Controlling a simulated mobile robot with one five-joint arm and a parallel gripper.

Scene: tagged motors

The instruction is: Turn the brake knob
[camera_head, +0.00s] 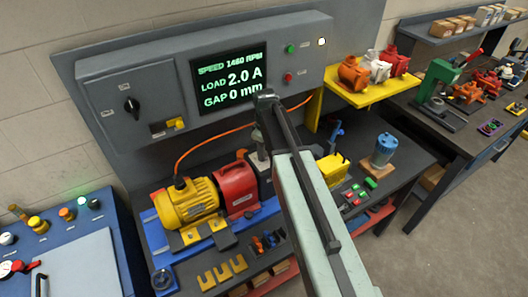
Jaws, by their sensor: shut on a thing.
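A yellow motor (187,205) sits on a blue bed, joined to a red housing (236,189). A dark brake unit (263,178) stands just right of the housing, partly behind my arm. My gripper (258,142) points down above this unit and is shut on the brake knob at its top. The knob itself is mostly hidden by the fingers, so its angle cannot be read. The display (230,78) above reads speed 1460 RPM, load 2.0 A, gap 0 mm.
A grey control box (150,75) is behind the motor. A yellow shelf (372,92) holds several small motors. A blue motor (384,150) stands on the bench at right. An orange cable (205,140) runs behind the motor. Yellow shims (222,272) lie in front.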

